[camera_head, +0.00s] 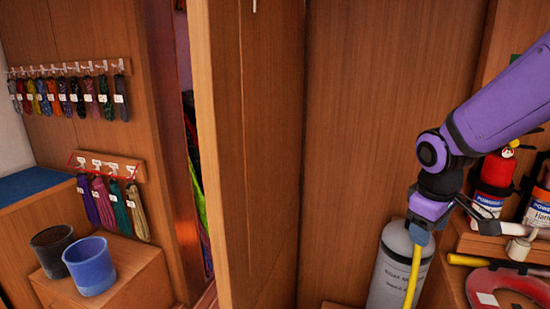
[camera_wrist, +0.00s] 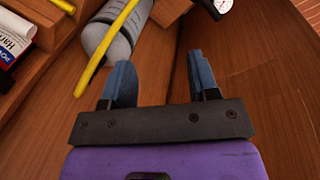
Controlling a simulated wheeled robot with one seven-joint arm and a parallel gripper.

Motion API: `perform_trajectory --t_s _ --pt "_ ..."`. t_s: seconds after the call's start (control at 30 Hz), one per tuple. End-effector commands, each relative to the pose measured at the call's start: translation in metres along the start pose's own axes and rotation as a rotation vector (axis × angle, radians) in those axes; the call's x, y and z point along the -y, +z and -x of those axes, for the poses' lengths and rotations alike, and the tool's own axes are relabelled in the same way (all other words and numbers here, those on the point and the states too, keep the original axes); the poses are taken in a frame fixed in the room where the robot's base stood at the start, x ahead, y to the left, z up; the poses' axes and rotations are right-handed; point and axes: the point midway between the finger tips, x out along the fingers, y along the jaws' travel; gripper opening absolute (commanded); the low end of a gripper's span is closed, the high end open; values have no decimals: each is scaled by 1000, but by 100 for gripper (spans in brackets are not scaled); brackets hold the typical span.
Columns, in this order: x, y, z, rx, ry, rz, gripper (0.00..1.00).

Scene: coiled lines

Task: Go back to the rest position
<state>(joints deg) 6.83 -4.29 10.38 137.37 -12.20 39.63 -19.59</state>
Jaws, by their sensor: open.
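My gripper (camera_head: 420,234) is at the right in the head view, its fingers pointing down in front of a grey cylinder (camera_head: 390,278). In the wrist view my gripper (camera_wrist: 160,84) has its two blue fingers apart, with only wood behind the gap. A yellow hose (camera_head: 412,280) hangs just below the fingertips in the head view. In the wrist view the hose (camera_wrist: 97,58) runs beyond and to the left of the left finger, outside the gap. Whether it touches that finger I cannot tell.
A shelf with a red bottle (camera_head: 496,170) and a red horseshoe-shaped thing (camera_head: 505,290) stands right of my arm. A wooden door (camera_head: 250,160) stands ajar mid-view. Coiled lines (camera_head: 70,95) hang on racks at left, above a blue pot (camera_head: 90,267) and a dark pot (camera_head: 52,250).

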Motion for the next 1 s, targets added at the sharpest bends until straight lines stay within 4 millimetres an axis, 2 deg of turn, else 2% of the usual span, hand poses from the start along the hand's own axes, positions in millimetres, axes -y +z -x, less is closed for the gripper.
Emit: perform_trajectory --t_s 0.03,0.2,0.5,0.8,1.0 --pt "2 7 15 -20 13 -38 55" --pt "10 32 54 -83 33 -169 55" --pt "33 80 110 -212 21 -392 55" --pt "57 121 141 -324 -31 -555 55" --pt "62 130 145 -347 -48 -588 55"
